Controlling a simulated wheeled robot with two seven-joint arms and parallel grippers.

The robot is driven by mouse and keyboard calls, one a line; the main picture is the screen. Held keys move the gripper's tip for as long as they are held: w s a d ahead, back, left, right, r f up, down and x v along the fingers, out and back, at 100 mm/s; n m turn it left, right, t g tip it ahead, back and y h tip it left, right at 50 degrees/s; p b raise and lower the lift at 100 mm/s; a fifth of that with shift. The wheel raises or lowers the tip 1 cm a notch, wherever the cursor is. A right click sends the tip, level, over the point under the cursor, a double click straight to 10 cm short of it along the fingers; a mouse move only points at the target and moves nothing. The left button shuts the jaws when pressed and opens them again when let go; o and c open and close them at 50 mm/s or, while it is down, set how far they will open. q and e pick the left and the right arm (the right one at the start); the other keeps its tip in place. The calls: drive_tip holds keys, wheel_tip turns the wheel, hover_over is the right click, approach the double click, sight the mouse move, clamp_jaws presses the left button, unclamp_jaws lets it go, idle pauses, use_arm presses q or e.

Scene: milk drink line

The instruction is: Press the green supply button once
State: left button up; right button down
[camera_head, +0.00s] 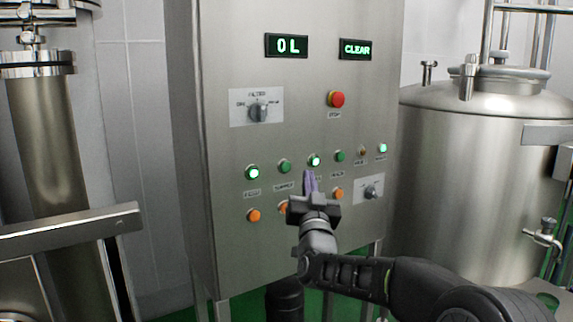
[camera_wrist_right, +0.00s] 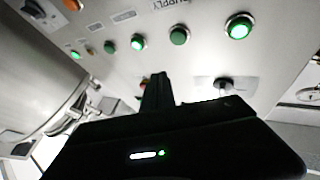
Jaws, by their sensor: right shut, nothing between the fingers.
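The green supply button (camera_head: 284,167) is unlit, second from the left in the upper button row of the steel panel. In the right wrist view it is the dark green button (camera_wrist_right: 179,37) beside the SUPPLY lettering. My right gripper (camera_head: 311,175) is shut and empty. In the head view its tips overlap the panel just below the lit green button (camera_head: 315,161), to the right of the supply button. In the wrist view the dark fingers (camera_wrist_right: 157,80) appear apart from the supply button. Whether the tips touch the panel I cannot tell. My left gripper is out of view.
A lit green button (camera_head: 252,173) is left of the supply button, and orange buttons (camera_head: 254,215) form a lower row. A red stop button (camera_head: 337,99), filter knob (camera_head: 259,112) and displays reading "0 L" (camera_head: 287,46) and "CLEAR" (camera_head: 356,49) sit higher. A steel tank (camera_head: 455,170) stands right.

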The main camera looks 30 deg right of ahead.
sight(286, 167)
drive_tip(key=shift+w+d+p, duration=0.1)
drive_tip(key=shift+w+p, duration=0.6)
drive_tip(key=shift+w, duration=2.4)
drive_tip(key=shift+w, duration=0.1)
drive_tip(key=shift+w+b, duration=0.3)
